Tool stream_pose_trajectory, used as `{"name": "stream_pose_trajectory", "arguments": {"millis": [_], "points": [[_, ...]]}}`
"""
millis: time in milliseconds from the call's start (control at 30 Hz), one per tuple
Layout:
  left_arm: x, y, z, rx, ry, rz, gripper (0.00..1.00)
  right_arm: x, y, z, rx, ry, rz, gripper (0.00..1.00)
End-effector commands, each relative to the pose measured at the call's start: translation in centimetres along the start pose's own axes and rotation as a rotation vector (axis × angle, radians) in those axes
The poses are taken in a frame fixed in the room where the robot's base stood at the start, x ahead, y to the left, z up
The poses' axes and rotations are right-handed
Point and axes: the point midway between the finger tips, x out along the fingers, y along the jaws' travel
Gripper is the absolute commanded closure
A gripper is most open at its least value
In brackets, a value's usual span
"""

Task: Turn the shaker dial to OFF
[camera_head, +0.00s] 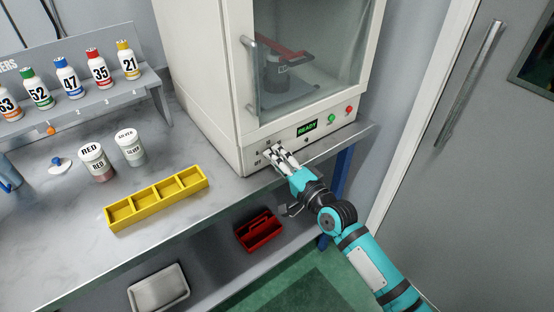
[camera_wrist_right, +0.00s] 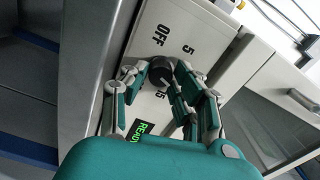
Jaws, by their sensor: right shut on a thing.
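The shaker (camera_head: 215,110) is a white cabinet with a glass door, standing on the bench's right end. Its lower front panel has a lit green READY display (camera_head: 307,128). In the right wrist view, the black round dial (camera_wrist_right: 160,70) sits on this panel among the printed marks OFF, 5 and another partly hidden mark reading 15 or 5. My right gripper (camera_head: 271,153) is at the panel's left part, its fingers shut on the dial's sides; it also shows in the wrist view (camera_wrist_right: 163,80). The fingers hide the dial in the head view.
A green button (camera_head: 332,118) and a red button (camera_head: 348,110) are right of the display. A yellow divided tray (camera_head: 157,198), RED and SILVER jars and a rack of numbered bottles stand left. A red caddy (camera_head: 260,232) is below the bench edge. The door handle (camera_head: 249,75) projects above my gripper.

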Motion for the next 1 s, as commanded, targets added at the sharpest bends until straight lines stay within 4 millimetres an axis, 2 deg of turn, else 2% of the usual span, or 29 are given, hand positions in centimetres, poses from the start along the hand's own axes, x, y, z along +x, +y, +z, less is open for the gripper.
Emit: {"name": "stream_pose_trajectory", "arguments": {"millis": [1000], "points": [[-1.3, 0.0, -0.1, 0.0, 0.0, 0.0, 0.6, 0.0, -0.1, 0.1, -0.965, -0.003, 0.002, 1.0]]}}
